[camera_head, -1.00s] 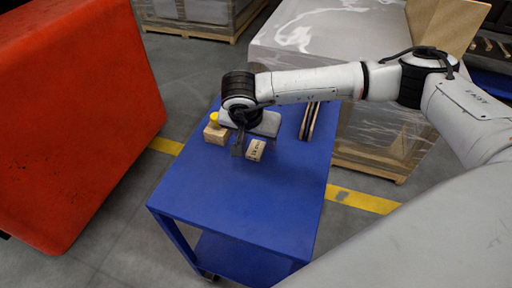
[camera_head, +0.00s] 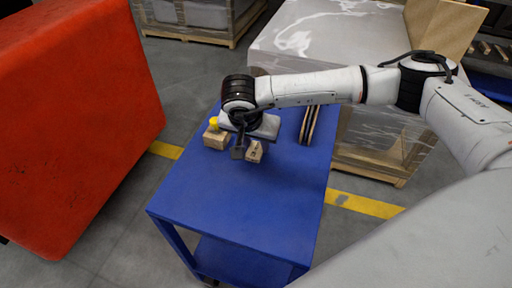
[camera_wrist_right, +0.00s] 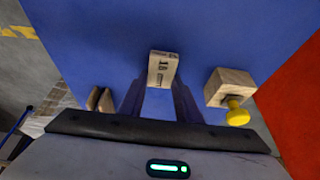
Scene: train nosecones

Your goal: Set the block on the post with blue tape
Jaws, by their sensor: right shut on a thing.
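A small pale wooden block (camera_head: 254,153) with dark printed marks is at my right gripper (camera_head: 245,151) above the blue cart top. In the right wrist view, the block (camera_wrist_right: 162,68) sits between the two dark fingertips of my right gripper (camera_wrist_right: 160,86), which is shut on it. I cannot tell for sure whether the block touches the cart. No post with blue tape can be made out. A wooden block with a yellow knob (camera_head: 215,138) stands just left of the gripper, and it also shows in the wrist view (camera_wrist_right: 231,88). My left gripper is out of view.
The blue cart (camera_head: 240,205) is clear toward its front. Thin upright wooden-edged boards (camera_head: 309,124) stand at its right side. A large red box (camera_head: 75,125) is to the left. A wrapped pallet load (camera_head: 330,40) stands behind and right.

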